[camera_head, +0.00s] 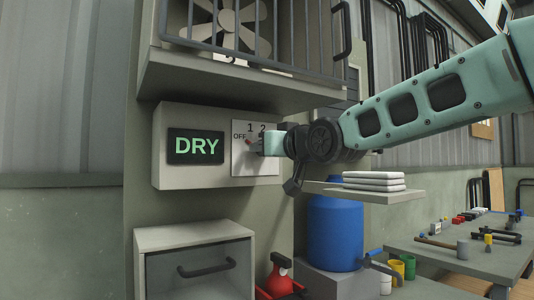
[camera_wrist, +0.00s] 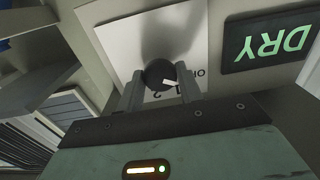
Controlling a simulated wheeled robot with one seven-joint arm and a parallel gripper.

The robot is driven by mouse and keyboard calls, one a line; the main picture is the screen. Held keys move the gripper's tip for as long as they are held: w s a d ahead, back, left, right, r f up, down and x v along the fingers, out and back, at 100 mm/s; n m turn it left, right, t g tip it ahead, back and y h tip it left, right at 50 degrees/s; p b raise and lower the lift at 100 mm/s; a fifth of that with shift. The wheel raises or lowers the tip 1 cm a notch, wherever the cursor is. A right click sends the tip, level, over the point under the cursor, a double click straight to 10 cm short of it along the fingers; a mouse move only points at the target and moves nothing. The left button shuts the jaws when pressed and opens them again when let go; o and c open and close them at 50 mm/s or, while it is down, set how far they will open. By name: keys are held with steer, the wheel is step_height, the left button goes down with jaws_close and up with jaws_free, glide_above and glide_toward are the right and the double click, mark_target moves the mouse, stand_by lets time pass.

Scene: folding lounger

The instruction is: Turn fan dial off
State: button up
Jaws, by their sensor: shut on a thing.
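The fan dial is a dark round knob (camera_wrist: 157,72) with a white pointer mark, on a pale plate (camera_head: 241,160) marked OFF, 1 and 2. My gripper (camera_head: 262,145) reaches in from the right and hides most of the knob in the head view. In the wrist view my gripper (camera_wrist: 160,88) has one finger on each side of the knob and is shut on it. That view is upside down, and the white mark points toward the numbered side. I cannot tell exactly which label it meets. The fan (camera_head: 226,22) sits behind bars above.
A green DRY display (camera_head: 196,146) is left of the plate. The barred fan cabinet (camera_head: 230,80) overhangs the panel. A shelf with folded white towels (camera_head: 373,181) and a blue barrel (camera_head: 335,235) stand below my arm. A drawer cabinet (camera_head: 195,235) is at lower left.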

stand_by(0.5)
steer(key=o, duration=1)
steer(key=p+v, duration=0.1)
steer(key=v, duration=1.6)
steer(key=shift+s+d, duration=0.2)
